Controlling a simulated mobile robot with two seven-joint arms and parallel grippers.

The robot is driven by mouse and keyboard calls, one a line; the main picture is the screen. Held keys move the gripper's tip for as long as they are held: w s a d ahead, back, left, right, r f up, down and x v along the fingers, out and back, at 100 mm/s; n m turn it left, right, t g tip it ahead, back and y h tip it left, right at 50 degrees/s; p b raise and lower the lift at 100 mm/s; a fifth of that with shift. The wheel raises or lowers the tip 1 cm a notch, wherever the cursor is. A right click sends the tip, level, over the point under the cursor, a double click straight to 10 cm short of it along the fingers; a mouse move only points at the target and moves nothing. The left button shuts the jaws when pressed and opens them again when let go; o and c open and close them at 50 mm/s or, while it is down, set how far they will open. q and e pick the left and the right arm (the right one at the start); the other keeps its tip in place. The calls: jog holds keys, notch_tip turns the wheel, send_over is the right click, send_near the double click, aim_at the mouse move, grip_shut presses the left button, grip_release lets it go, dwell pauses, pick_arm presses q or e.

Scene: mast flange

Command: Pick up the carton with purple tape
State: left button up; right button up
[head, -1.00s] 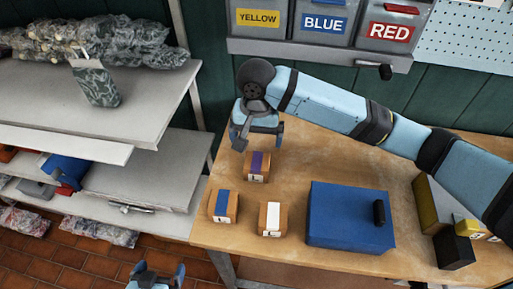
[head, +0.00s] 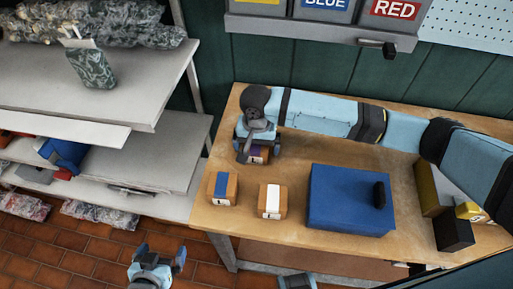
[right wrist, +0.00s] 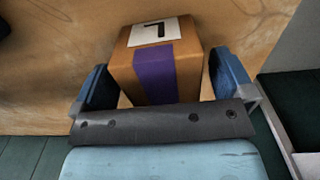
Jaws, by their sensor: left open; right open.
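The carton with purple tape (right wrist: 153,72) stands on the wooden table, a brown box with a purple stripe and a white label. In the head view the carton (head: 258,154) is mostly hidden under my right gripper (head: 258,146). In the right wrist view my right gripper (right wrist: 160,88) is open, with one blue finger on each side of the carton. I cannot tell whether the fingers touch it. My left gripper (head: 158,257) is open and empty, low over the brick floor in front of the table.
A carton with blue tape (head: 222,188) and one with white tape (head: 272,201) stand nearer the table's front edge. A blue box (head: 348,200) with a black handle is to their right. A grey shelf unit (head: 150,95) stands left; labelled bins (head: 322,8) hang behind.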

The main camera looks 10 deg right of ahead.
jog(key=shift+f, duration=0.8)
jog(key=c, duration=1.1)
jog(key=shift+r, duration=0.15)
